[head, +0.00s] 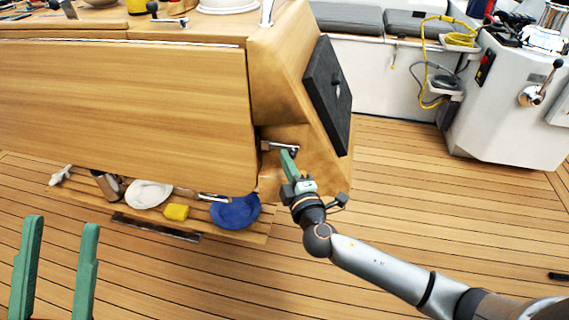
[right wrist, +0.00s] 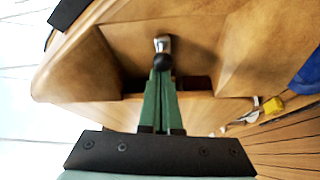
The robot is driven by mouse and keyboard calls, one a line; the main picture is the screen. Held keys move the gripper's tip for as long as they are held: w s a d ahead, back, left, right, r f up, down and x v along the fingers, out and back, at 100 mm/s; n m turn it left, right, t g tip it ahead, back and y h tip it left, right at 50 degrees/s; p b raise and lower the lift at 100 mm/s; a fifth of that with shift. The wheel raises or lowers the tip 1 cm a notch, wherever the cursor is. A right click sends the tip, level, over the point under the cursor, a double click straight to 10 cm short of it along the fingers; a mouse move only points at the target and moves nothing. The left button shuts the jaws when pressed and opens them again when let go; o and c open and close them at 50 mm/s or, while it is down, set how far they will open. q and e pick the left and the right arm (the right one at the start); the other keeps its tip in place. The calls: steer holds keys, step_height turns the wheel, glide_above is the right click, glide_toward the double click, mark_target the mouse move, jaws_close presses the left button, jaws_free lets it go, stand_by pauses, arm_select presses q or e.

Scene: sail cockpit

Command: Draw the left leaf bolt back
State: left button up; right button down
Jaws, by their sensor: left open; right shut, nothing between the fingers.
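The leaf bolt (head: 272,145), a small metal bar with a dark knob, sits on the end of the wooden table, beside the edge of the broad leaf panel (head: 120,110). In the right wrist view the bolt (right wrist: 162,44) points toward the camera and ends in its round black knob (right wrist: 163,63). My right gripper (head: 286,153) is shut and empty, with its green fingertips at the knob; they also show in the wrist view (right wrist: 161,76). I cannot tell whether they touch the knob. My left gripper (head: 62,222) is open and empty at lower left, away from the bolt.
A dark panel (head: 328,95) is on the table's end. Clear deck (head: 410,190) lies to the right.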

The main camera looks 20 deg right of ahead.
steer(key=s, duration=1.2)
steer(key=shift+s+a+f+p, duration=0.2)
steer(key=shift+a+f+p, duration=0.2)
